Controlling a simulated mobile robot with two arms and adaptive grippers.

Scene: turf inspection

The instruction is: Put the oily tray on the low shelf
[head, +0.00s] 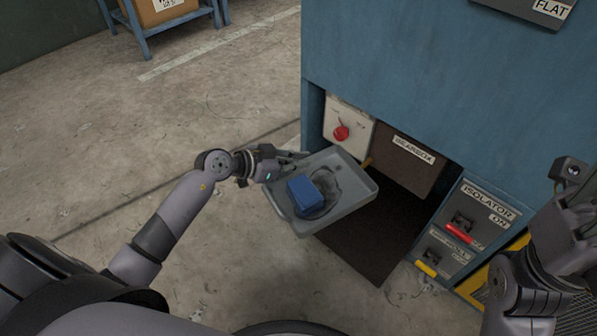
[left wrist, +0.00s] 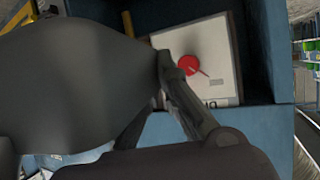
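The oily tray (head: 350,205) is a shallow grey tray with a dark oily patch and a blue block (head: 305,194) in it. It appears held slightly tilted above the floor in front of the blue cabinet. My left gripper (head: 288,160) is at the tray's upper left rim and looks shut on it; the fingertips are partly hidden. In the left wrist view a dark finger (left wrist: 185,100) shows, and a large grey shape hides much of the view. My right arm is at the right edge; its fingers cannot be made out. I cannot tell which surface is the low shelf.
The blue cabinet (head: 440,75) has a low opening with a white box with a red knob (head: 341,132), a brown gearbox (head: 408,165) and an isolator panel (head: 480,208). A dark mat (head: 365,245) lies beneath. A blue stand (head: 145,38) holds a cardboard box. Floor at left is clear.

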